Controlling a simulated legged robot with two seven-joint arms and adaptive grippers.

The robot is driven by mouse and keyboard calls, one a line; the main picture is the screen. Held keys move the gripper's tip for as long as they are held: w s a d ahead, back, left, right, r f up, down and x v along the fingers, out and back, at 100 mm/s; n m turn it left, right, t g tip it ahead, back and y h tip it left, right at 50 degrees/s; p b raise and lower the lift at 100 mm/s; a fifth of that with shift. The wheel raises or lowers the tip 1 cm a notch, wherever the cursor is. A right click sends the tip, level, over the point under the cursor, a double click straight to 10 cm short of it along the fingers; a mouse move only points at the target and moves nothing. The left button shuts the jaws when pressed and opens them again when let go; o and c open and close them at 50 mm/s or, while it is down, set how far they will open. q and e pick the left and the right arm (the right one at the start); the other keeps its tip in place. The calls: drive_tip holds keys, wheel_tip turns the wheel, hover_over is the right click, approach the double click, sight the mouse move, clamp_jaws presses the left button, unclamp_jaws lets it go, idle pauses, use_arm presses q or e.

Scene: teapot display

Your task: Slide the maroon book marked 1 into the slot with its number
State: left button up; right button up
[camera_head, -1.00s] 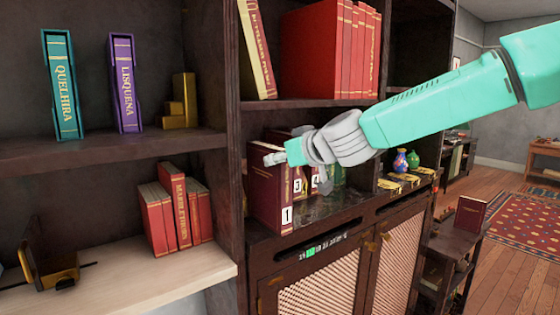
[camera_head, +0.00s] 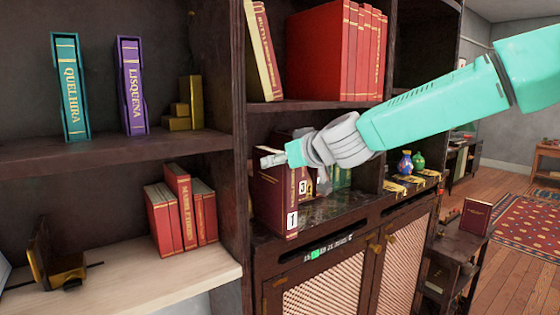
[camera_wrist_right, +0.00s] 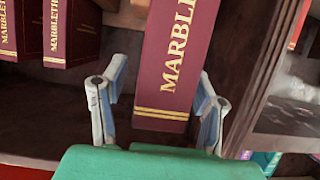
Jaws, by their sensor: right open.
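The maroon book marked 1 (camera_head: 272,205) stands upright at the left of the middle shelf in the dark bookcase, its white label low on the spine. My right gripper (camera_head: 272,157) is at the book's top. In the right wrist view its open fingers (camera_wrist_right: 158,105) lie either side of the near end of a maroon spine (camera_wrist_right: 175,60) lettered in gold; contact cannot be told. Another maroon book, marked 3 (camera_head: 302,187), stands behind it, partly hidden by the gripper. No slot numbered 1 can be made out. My left gripper is out of view.
A dark strip with small marks and a green patch (camera_head: 315,254) runs along the shelf front. Two vases (camera_head: 405,162) and yellow tags (camera_head: 410,180) are to the right. A dark upright panel (camera_head: 240,120) divides the bookcase.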

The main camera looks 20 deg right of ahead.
drive_tip(key=v, duration=1.1)
drive_tip(key=shift+s+d, duration=0.25)
drive_tip(key=shift+s, duration=0.1)
drive_tip(key=shift+r, duration=0.1)
